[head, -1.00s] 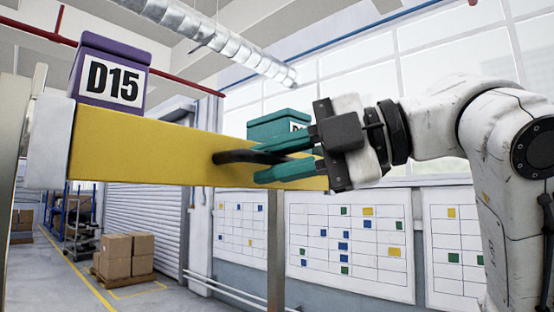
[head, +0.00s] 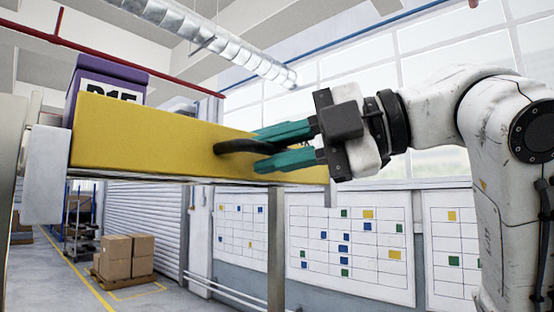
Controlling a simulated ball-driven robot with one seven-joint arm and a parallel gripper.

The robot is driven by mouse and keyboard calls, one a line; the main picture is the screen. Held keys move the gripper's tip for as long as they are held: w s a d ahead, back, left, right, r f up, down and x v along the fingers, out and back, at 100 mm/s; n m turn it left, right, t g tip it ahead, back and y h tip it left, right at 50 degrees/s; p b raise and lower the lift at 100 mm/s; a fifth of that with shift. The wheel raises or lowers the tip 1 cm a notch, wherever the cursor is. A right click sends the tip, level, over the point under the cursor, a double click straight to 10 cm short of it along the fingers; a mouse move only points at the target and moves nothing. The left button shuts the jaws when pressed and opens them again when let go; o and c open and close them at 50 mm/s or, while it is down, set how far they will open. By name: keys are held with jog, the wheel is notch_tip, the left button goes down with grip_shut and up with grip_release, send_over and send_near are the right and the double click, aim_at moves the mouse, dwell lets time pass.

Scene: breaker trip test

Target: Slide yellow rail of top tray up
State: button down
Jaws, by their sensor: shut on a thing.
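The yellow rail (head: 150,137) is a long panel along the front of the top tray, running from left to right across the head view. A black handle (head: 238,146) stands out from its face. My gripper (head: 258,150), with two green fingers, comes from the right and is shut on the handle; the exact contact is partly hidden. The purple bin (head: 112,78) marked D15 stands behind the rail, and the lower part of its label is covered by the rail. The teal bin behind the gripper is now hidden.
A white bracket (head: 45,174) and a grey post (head: 12,130) stand at the rail's left end. Below are stacked cardboard boxes (head: 124,257) on a pallet and wall charts (head: 345,245). The space above the rail is free up to the duct (head: 215,40).

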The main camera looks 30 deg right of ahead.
jog(key=shift+r+p, duration=0.3)
jog(key=shift+r, duration=0.8)
jog(key=c, duration=1.1)
grip_release()
jog(key=shift+s+d, duration=0.2)
jog(key=shift+s, duration=0.05)
jog(key=b+v, duration=0.2)
jog(key=v, duration=0.8)
jog(key=shift+s+d, duration=0.1)
